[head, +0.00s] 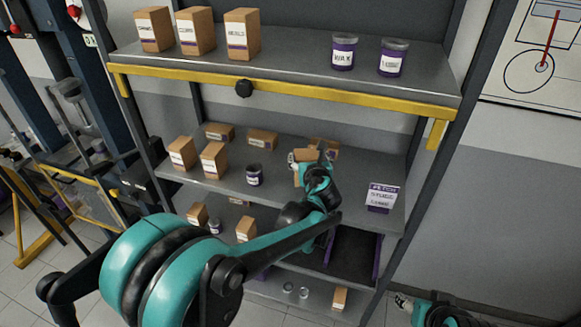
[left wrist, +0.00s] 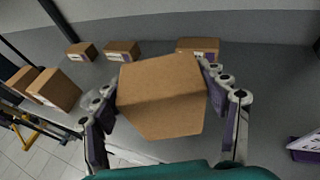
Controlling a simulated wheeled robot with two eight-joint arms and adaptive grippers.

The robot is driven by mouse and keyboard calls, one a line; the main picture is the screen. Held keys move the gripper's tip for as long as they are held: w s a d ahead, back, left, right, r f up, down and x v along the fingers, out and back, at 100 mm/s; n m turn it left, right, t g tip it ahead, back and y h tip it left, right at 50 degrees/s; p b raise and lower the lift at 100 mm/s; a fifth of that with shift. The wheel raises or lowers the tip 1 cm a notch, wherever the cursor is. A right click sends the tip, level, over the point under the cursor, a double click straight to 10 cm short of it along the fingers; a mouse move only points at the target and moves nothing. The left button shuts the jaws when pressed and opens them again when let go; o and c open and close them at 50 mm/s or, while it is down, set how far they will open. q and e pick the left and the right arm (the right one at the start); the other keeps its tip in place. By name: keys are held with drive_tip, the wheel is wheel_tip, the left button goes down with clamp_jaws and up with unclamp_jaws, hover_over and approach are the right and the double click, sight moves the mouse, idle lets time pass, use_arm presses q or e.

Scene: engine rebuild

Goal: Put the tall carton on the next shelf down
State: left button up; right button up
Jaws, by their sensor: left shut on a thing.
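My left gripper (head: 306,172) is at the middle shelf (head: 345,190), right of its centre. It is shut on a brown carton (head: 304,155), partly hidden by the gripper and arm. In the left wrist view the carton (left wrist: 160,95) sits between the two fingers, with its plain brown top toward the camera. I cannot tell whether its base touches the shelf. The lower shelf (head: 352,249) is partly hidden behind my left arm. My right gripper (head: 403,302) is low at the right, away from the shelves, and its jaws are too small to read.
Cartons (head: 214,160), a dark jar (head: 254,175) and a purple sign (head: 383,197) stand on the middle shelf. Small cartons (left wrist: 197,46) sit behind the held one. The top shelf (head: 300,60) overhangs with a yellow front beam (head: 320,93). Lower left holds cartons (head: 246,229).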

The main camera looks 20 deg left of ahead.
use_arm(q)
drive_tip(key=w+a+f, duration=0.1)
drive_tip(key=a+f, duration=0.1)
drive_tip(key=w+a+f, duration=0.1)
drive_tip(key=f, duration=0.2)
drive_tip(key=w+a+f+b, duration=0.1)
drive_tip(key=a+f, duration=0.1)
drive_tip(key=f, duration=0.1)
drive_tip(key=shift+a, duration=0.35)
drive_tip(key=shift+r, duration=0.1)
drive_tip(key=shift+s, duration=0.1)
drive_tip(key=shift+f, duration=0.2)
drive_tip(key=o, duration=1.5)
drive_tip(key=shift+o, duration=0.2)
